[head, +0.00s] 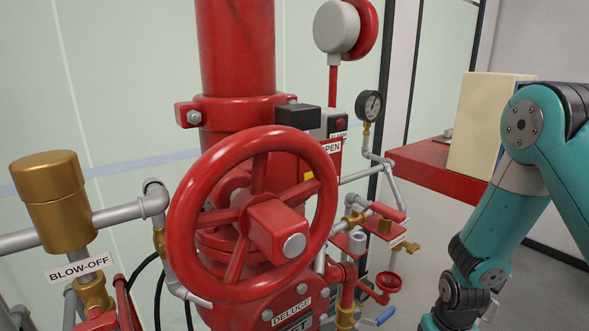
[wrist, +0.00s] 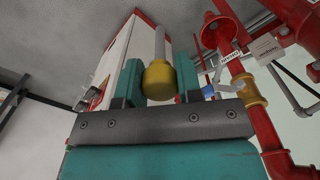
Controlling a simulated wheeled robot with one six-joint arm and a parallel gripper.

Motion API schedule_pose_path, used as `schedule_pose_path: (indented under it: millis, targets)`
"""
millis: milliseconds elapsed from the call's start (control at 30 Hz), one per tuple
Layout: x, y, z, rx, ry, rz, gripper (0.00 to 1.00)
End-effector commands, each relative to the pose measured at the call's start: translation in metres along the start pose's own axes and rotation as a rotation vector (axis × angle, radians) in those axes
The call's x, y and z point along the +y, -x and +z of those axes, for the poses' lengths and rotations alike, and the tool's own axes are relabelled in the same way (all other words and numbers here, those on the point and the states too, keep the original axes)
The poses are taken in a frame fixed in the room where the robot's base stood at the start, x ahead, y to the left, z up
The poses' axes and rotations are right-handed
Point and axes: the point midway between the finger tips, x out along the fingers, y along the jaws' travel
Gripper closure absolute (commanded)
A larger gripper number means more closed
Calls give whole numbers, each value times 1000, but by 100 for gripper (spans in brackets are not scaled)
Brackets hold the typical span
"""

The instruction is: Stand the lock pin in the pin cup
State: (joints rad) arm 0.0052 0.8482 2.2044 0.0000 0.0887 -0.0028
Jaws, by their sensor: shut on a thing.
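My gripper (wrist: 160,85) is shut on the lock pin (wrist: 159,80), seen in the wrist view as a short yellow cylinder between the two teal fingers. In the head view my arm comes in from the right and bends down to the bottom edge, and neither fingers nor pin can be made out there.
A large red handwheel (head: 252,220) and red riser pipe (head: 236,60) fill the centre. A red funnel (head: 386,284) and a blue-handled valve (head: 384,316) project between wheel and arm. A red bench (head: 432,163) carries a cream box (head: 482,120). Open floor lies near my arm.

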Motion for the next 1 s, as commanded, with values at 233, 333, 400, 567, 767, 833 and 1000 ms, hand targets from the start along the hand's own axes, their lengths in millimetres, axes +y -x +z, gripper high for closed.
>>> schedule_pose_path:
  millis: [233,333,400,567,767,833,1000]
  targets:
    - [0,19,0,1,2,0,99]
    - [0,30,0,0,2,0,99]
    - [0,37,0,0,2,0,99]
    - [0,50,0,-1,2,0,99]
    - [0,50,0,-1,2,0,99]
    - [0,50,0,-1,2,0,99]
    - [0,39,0,-1,2,0,99]
